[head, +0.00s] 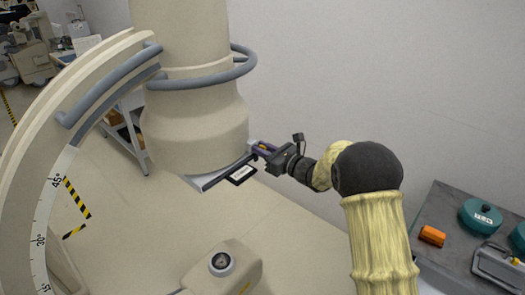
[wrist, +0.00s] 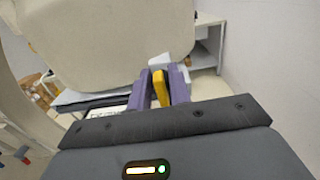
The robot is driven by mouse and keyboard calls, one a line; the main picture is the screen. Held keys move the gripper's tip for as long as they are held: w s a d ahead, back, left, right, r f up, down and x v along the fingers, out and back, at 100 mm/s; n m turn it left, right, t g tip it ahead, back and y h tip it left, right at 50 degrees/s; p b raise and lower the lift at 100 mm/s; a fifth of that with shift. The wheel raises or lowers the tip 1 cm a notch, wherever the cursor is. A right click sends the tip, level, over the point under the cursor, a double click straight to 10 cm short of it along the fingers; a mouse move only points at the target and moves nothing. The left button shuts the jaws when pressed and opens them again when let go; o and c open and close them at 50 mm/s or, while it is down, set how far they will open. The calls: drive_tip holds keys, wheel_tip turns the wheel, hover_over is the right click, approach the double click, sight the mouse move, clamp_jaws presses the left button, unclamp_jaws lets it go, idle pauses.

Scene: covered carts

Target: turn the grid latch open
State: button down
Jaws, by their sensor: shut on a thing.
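The grid latch is a small yellow lever (wrist: 160,88), upright between the two purple fingers of my gripper (head: 263,149) in the wrist view. The fingers are shut on it. In the head view a bit of yellow shows at the fingertips, and the rest of the latch is hidden by the fingers. The latch sits at the right side of a flat tray (head: 213,180) under the large beige cylindrical housing (head: 195,125).
A beige curved arm with a degree scale (head: 42,215) stands at left. A beige unit with a round knob (head: 221,263) is below. A grey cart (head: 437,209) at right carries teal round items and an orange block (head: 432,236). A plain wall is behind.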

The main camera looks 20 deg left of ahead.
drive_tip(key=shift+f+n+b, duration=0.25)
drive_tip(key=shift+n+b, duration=0.05)
drive_tip(key=shift+b, duration=0.5)
drive_tip(key=shift+s+f+n+b, duration=0.1)
drive_tip(key=shift+n+b, duration=0.3)
drive_tip(key=shift+b, duration=0.85)
drive_tip(key=n+b, duration=0.3)
drive_tip(key=b, duration=0.5)
drive_tip(key=shift+s+f, duration=0.1)
drive_tip(key=shift+f, duration=0.05)
drive_tip(key=n+b, duration=0.4)
drive_tip(key=b, duration=0.3)
drive_tip(key=n+b, duration=0.5)
drive_tip(key=b, duration=0.3)
drive_tip(key=n+b, duration=0.4)
drive_tip(key=b, duration=0.4)
drive_tip(key=shift+s+a+f, duration=0.2)
drive_tip(key=shift+s, duration=0.1)
